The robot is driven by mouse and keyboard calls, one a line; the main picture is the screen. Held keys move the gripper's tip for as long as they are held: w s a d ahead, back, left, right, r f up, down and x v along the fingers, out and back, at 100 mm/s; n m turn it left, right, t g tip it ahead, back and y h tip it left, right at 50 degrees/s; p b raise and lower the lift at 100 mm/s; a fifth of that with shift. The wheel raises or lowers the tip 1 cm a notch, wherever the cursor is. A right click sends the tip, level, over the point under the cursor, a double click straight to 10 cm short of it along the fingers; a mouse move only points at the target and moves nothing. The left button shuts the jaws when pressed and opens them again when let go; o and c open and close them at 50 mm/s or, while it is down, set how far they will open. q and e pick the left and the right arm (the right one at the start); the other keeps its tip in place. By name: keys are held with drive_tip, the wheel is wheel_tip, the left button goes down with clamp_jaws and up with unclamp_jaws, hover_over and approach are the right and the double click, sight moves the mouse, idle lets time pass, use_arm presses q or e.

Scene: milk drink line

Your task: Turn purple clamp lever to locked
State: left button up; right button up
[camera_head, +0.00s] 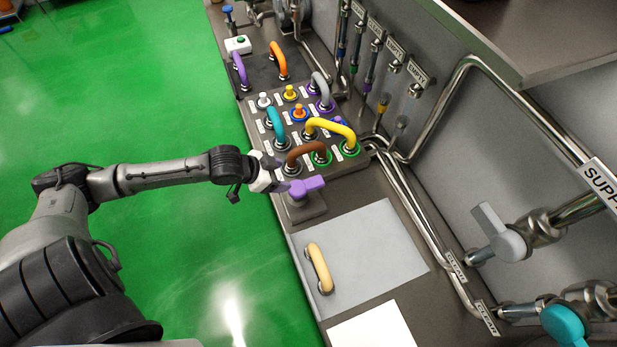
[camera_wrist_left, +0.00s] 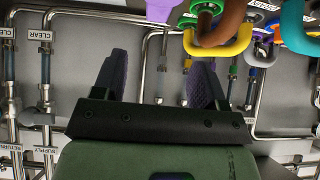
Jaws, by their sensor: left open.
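The purple clamp lever (camera_head: 307,187) sits on a grey base block at the front edge of the counter, between the handle panel and a grey plate. In the left wrist view a purple piece, probably this lever (camera_wrist_left: 160,9), is cut off by the top edge. My left gripper (camera_head: 279,174) is just left of and beyond the lever in the head view, very close to it; I cannot tell whether they touch. Its dark fingers stand apart in the wrist view (camera_wrist_left: 160,85), with nothing visibly held between them. My right gripper is not in view.
A brown handle (camera_head: 305,151) and a yellow handle (camera_head: 333,127) stand close beyond the lever. A grey plate (camera_head: 375,250) with a cream handle (camera_head: 319,268) lies nearer. Steel pipes (camera_head: 412,205) run along the wall side. Green floor is open at left.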

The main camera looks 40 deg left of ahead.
sight(315, 181)
use_arm(q)
drive_tip(key=x, duration=1.4)
drive_tip(key=shift+w+d+r+b, duration=0.1)
drive_tip(key=shift+d+r+b, duration=0.15)
drive_tip(key=shift+b, duration=0.1)
drive_tip(key=shift+c, duration=0.3)
clamp_jaws()
